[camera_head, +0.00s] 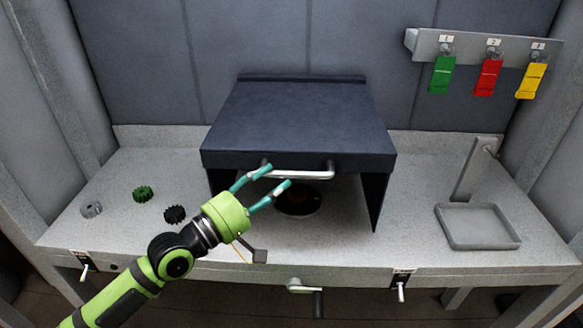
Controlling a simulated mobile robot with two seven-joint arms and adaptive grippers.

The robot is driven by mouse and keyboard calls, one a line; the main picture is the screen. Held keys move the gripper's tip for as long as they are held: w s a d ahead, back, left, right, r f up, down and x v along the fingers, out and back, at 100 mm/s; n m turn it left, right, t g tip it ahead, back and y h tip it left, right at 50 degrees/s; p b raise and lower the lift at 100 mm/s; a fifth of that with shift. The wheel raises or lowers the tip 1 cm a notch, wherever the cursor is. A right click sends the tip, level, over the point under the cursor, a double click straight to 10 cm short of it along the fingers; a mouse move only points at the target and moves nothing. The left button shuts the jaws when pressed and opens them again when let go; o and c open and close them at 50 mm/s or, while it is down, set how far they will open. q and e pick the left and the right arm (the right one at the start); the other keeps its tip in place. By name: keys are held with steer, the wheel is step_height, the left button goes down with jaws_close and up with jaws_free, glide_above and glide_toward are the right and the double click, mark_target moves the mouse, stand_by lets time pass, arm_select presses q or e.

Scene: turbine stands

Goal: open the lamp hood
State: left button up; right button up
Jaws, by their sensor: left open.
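The lamp hood (296,118) is a dark blue-grey box cover at the back middle of the bench, with a metal bar handle (312,175) along its front lower edge. Its front lip is tilted up off the bench, and a dark round fitting (297,201) shows beneath it. My left gripper (275,178) is open, with its two teal fingers at the left end of the handle. I cannot tell whether the fingers touch the handle. My right gripper is not in view.
Green, grey and black gears (143,194) lie on the left of the bench (405,235). A grey tray (477,226) and an upright post (474,170) stand at the right. Green, red and yellow tags (488,77) hang at the upper right. Small levers (401,291) line the front edge.

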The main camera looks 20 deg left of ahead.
mark_target(286, 175)
arm_select(q)
steer(key=p+x, duration=0.1)
steer(key=x, duration=0.4)
steer(key=shift+w+d, duration=0.1)
steer(key=shift+w, duration=0.1)
jaws_close()
